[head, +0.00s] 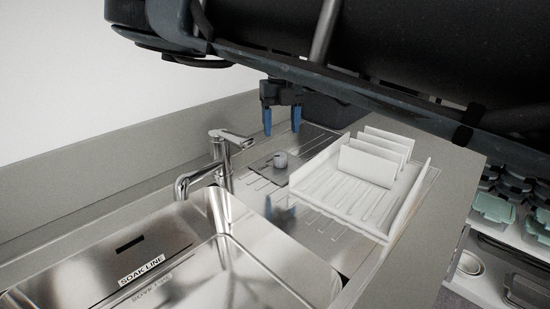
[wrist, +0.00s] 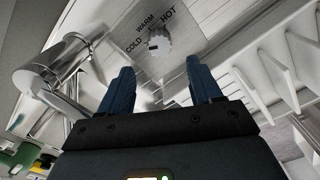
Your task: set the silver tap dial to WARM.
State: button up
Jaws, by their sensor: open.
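The silver tap dial (wrist: 158,43) is a small round knob on a metal plate, with COLD, WARM and HOT printed in an arc around it. COLD is at its left, WARM at its upper left and HOT above it in the wrist view. A small dark mark shows on the dial's left part, but which word it points at is too small to tell. The dial also shows in the head view (head: 281,160). My gripper (head: 282,122) is above the dial, apart from it, with its blue fingers spread and empty. The fingers also show in the wrist view (wrist: 159,72).
The chrome tap (head: 223,160) stands left of the dial, close to it. A white dish rack (head: 330,190) with upright plates (head: 372,162) is close on the right. The steel sink (head: 190,262), marked SOAK LINE, is in front. A wall backs the counter.

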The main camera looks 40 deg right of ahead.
aim_at(281, 156)
jog(key=shift+w+f, duration=0.1)
jog(key=shift+f, duration=0.3)
notch_tip(281, 156, down, 7)
jog(key=shift+f+p, duration=0.15)
jog(key=shift+p, duration=0.3)
jog(key=shift+c, duration=0.2)
jog(key=c, duration=1)
